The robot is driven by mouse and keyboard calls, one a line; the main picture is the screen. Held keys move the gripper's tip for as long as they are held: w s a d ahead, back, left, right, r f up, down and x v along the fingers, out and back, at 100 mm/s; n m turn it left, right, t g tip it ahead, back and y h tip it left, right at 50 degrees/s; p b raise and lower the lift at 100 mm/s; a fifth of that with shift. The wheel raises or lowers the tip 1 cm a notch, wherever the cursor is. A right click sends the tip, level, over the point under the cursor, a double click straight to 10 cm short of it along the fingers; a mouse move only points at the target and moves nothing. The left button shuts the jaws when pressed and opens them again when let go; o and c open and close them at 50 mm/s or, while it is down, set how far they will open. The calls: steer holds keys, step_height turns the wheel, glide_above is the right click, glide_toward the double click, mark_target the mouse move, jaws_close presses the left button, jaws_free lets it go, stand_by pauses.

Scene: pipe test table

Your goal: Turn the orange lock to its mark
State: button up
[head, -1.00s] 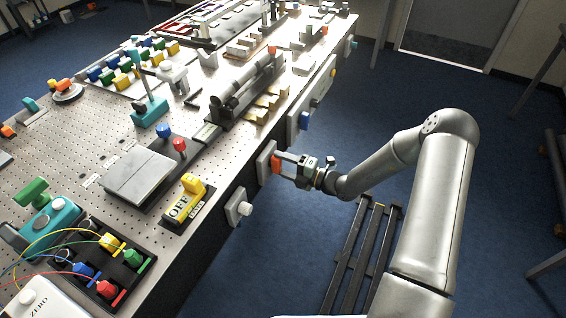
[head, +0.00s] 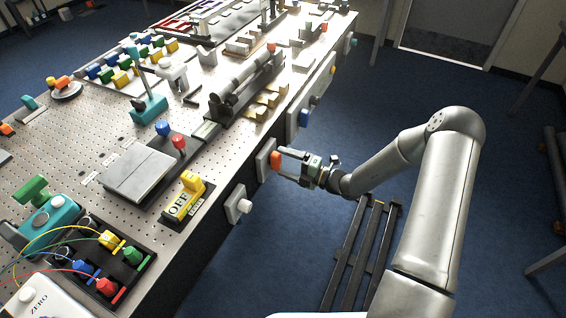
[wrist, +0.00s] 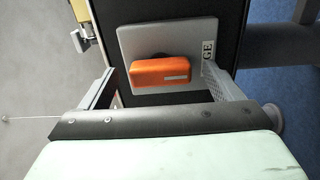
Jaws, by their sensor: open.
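The orange lock (head: 276,161) is a bar-shaped handle on a grey plate (head: 263,158) on the table's side face. In the wrist view the lock (wrist: 160,72) lies crosswise, with a pale line near its right end. The plate (wrist: 190,38) carries dark lettering at its right, partly hidden by a finger. My gripper (head: 284,165) is open at the lock. In the wrist view one finger is left of the lock and the other right, with gaps visible at both ends. I cannot make out a target mark.
Along the same side face are a white knob (head: 243,206) on a plate nearer me and a blue knob (head: 304,118) farther off. A yellow OFF switch (head: 186,196) stands on the tabletop above. The floor right of the table is open around a dark slatted rack (head: 357,255).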

steer(key=b+v, duration=0.2)
steer(key=v, duration=1.4)
